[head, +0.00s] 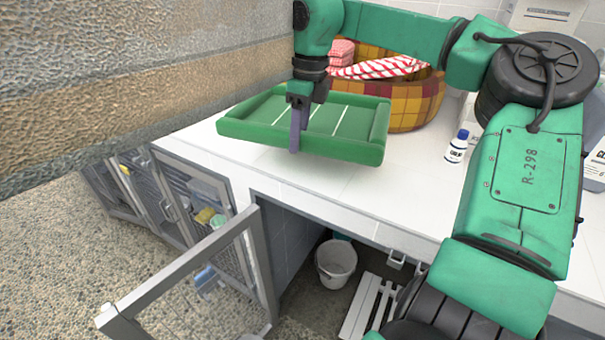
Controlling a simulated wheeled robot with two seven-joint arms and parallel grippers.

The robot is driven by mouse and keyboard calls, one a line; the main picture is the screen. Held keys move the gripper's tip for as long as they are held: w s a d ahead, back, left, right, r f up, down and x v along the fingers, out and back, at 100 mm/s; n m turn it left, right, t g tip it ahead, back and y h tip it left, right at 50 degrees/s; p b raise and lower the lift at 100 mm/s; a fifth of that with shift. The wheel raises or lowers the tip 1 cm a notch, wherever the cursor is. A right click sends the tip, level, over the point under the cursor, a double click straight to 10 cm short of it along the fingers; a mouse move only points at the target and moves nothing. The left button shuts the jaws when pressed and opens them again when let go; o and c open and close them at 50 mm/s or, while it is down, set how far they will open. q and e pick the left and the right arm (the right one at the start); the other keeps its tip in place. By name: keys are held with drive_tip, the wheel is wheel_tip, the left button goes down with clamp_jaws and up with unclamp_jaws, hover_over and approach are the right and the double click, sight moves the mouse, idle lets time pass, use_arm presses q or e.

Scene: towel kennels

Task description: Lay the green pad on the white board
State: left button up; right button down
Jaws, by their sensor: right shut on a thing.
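The green pad (262,112) is a rectangular bed with a thick raised rim and pale stripes across its middle. It is over the white counter top, roughly level; I cannot tell whether it rests there or hangs just above. My right gripper (298,128) points down at its near rim and is shut on it, with the purple-grey fingers straddling the rim. A white slatted board (368,306) lies low down in the open bay under the counter, partly hidden by my right arm. My left gripper is not in view.
A plaid basket (405,100) with striped towels stands behind the pad. A small white bottle (457,147) stands to its right. A white bucket (336,262) is beside the slatted board. An open metal-framed gate (190,265) swings out at the bay's left. A rough wall fills the upper left.

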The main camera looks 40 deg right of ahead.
drive_tip(key=shift+s+a+f+p, duration=0.1)
drive_tip(key=shift+f+p, duration=0.45)
drive_tip(key=shift+f, duration=5.15)
drive_tip(key=shift+c, duration=2.2)
unclamp_jaws()
drive_tip(key=shift+r, duration=0.1)
